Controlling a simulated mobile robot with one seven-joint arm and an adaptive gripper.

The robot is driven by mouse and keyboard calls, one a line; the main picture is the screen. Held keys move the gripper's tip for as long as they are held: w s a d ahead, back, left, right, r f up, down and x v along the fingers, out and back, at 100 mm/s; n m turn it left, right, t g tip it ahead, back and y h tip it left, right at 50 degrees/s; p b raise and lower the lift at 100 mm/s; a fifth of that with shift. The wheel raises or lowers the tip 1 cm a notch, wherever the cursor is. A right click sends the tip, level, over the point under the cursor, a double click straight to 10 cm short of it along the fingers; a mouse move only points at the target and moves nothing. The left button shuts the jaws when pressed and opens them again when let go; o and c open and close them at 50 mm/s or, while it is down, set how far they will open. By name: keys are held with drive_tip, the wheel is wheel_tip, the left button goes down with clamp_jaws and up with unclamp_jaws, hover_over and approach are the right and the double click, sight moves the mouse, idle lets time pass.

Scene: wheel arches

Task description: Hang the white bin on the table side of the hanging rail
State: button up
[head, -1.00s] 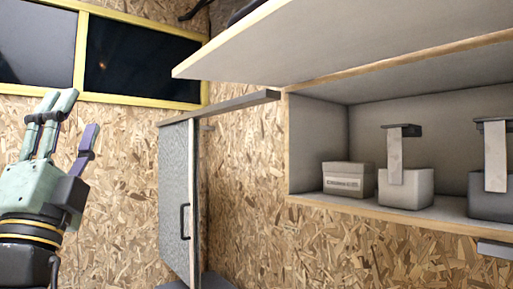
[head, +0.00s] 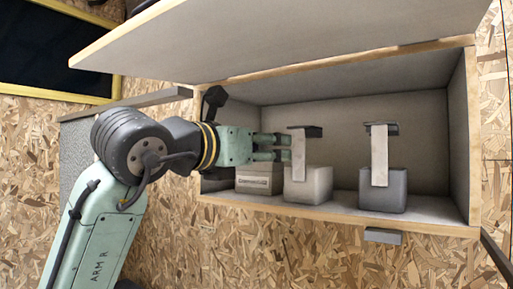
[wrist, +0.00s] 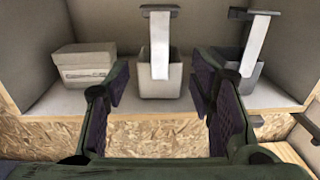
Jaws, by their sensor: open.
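The white bin (head: 308,187) stands upright on the cupboard floor, with a pale upright strap and a dark hook at its top. My gripper (head: 288,148) reaches into the cupboard from the left, its fingertips overlapping the strap's left edge in the head view. In the wrist view my gripper (wrist: 163,80) is open and empty, and the white bin (wrist: 160,85) shows between the spread fingers, farther in. Whether a finger touches it I cannot tell. I cannot identify the hanging rail or the table with certainty.
A similar dark grey bin (head: 384,190) stands right of the white one. A small lidded box (head: 258,180) is to its left, partly behind my gripper. The raised cupboard door (head: 330,45) hangs above. A short grey bar (head: 383,236) juts out below the cupboard.

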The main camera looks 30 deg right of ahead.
sight(298, 146)
drive_tip(key=p+x, duration=0.1)
drive_tip(key=x, duration=0.5)
drive_tip(key=p+x, duration=0.1)
drive_tip(key=x, duration=0.5)
drive_tip(key=shift+w+r, duration=0.1)
drive_tip(key=shift+r, duration=0.1)
drive_tip(key=shift+p+x, duration=0.6)
drive_tip(key=shift+x, duration=0.2)
drive_tip(key=shift+f, duration=0.15)
drive_tip(key=shift+c, duration=0.6)
clamp_jaws()
drive_tip(key=shift+r, duration=0.2)
